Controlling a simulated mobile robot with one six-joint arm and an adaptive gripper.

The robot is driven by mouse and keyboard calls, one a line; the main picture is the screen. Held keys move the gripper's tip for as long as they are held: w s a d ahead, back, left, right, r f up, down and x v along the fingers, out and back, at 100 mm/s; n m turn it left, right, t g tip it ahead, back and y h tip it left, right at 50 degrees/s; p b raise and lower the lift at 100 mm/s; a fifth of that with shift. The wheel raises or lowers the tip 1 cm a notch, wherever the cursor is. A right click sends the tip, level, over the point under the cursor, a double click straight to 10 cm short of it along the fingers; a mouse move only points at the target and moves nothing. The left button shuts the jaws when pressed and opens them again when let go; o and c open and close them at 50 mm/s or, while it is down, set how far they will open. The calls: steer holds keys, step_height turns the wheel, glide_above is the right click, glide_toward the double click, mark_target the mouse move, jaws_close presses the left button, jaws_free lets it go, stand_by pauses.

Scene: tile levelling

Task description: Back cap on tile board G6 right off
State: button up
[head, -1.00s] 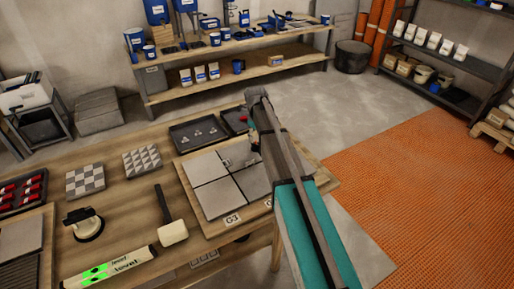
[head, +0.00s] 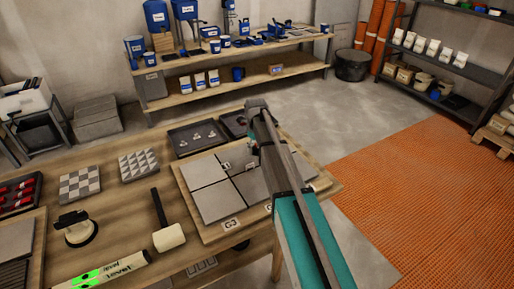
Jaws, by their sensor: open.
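The tile board (head: 212,239) lies on the near table and carries grey square tiles (head: 211,201). A G3 label (head: 231,224) sits on its front edge. Another label right of it is partly hidden by my arm, so I cannot read G6 on it. A small pale piece (head: 226,166) shows near the back joint between tiles; I cannot tell whether it is a cap or a label. My gripper (head: 252,154) is open above the back of the board, small and partly hidden by my arm. My arm covers the board's right part, and I cannot make out the cap there.
A dark tray (head: 181,151) with several small pale pieces stands behind the board. A mallet (head: 168,237), a suction cup (head: 76,229) and a level (head: 108,270) lie to the left. Orange matting (head: 420,210) covers the floor at right.

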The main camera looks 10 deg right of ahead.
jaws_close()
steer(key=shift+d, duration=0.15)
steer(key=shift+n, duration=0.3)
